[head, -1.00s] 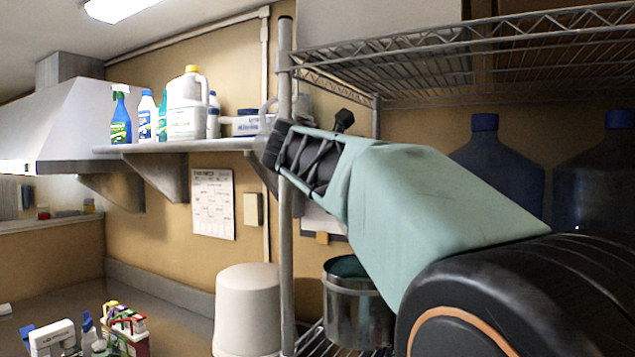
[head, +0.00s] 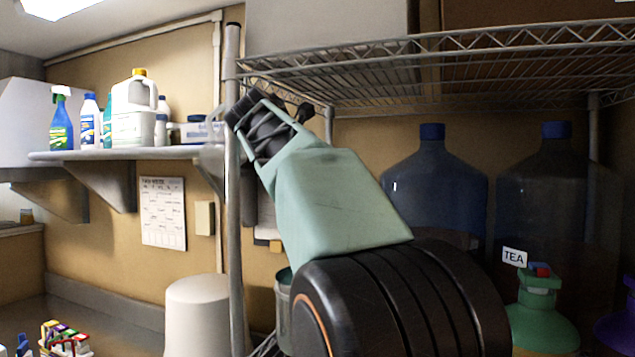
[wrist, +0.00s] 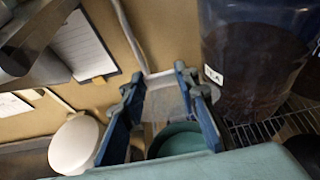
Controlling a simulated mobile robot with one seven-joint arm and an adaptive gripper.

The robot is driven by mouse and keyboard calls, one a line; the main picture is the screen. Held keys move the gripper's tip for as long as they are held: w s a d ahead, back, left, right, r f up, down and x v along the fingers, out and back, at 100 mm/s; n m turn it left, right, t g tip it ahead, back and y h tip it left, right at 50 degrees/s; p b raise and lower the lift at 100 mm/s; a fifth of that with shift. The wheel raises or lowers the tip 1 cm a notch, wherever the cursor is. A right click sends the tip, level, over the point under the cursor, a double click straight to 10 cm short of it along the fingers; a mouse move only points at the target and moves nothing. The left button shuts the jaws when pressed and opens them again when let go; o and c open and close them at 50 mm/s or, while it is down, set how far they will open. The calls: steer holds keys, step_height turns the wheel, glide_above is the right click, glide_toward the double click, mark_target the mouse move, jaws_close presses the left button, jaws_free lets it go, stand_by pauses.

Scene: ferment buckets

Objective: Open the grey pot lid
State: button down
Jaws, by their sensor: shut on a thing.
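The grey metal pot (head: 284,312) stands low behind my arm, mostly hidden. In the wrist view its open top shows a teal inside (wrist: 178,142). My gripper (head: 247,130) is up beside the rack post, well above the pot. In the wrist view its two blue fingers (wrist: 155,78) are on either side of a pale grey piece (wrist: 168,102), which seems to be the lid, held off the pot. Its full outline does not show. A grey rounded shape (head: 211,165) shows past the fingertips; I cannot tell whether it is the lid or a shelf bracket.
The rack post (head: 235,220) is close to my gripper, with a wire shelf (head: 430,70) above. A white bucket (head: 197,312) stands left of the pot. Large blue jugs (head: 432,190) and a green bottle (head: 540,322) stand right. A wall shelf (head: 150,154) holds cleaning bottles.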

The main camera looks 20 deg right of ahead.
steer(key=shift+r, duration=0.45)
steer(key=c, duration=1.5)
jaws_free()
steer(key=shift+s, duration=0.2)
steer(key=v, duration=1.1)
steer(key=shift+s+a, duration=0.25)
steer(key=shift+s, duration=0.05)
